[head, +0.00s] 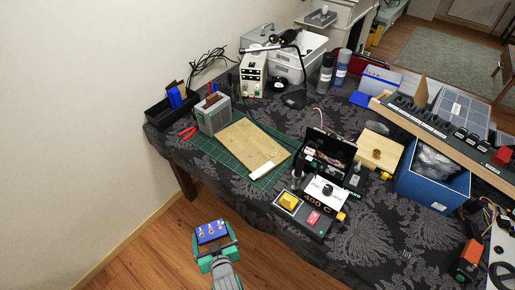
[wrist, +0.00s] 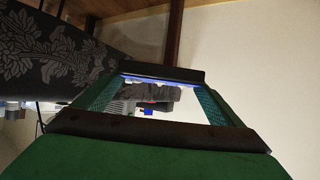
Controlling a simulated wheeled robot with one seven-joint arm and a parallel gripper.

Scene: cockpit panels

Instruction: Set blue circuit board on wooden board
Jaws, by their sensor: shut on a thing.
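The blue circuit board (head: 206,239), with small light and reddish parts on its face, is in my gripper (head: 214,246) at the bottom of the head view. My gripper is shut on it and holds it over the wooden floor, in front of the table. In the wrist view, a thin blue edge of the circuit board (wrist: 160,81) shows between the green fingers of my gripper (wrist: 158,100). The wooden board (head: 247,142) lies flat on the green cutting mat on the table, up and to the right of my gripper. A white strip rests at its near right corner.
A grey box (head: 214,115) stands at the wooden board's left end, with red pliers (head: 187,132) beside it. A black case with panels (head: 330,155) stands to its right. The table's front edge (head: 215,190) lies between my gripper and the wooden board.

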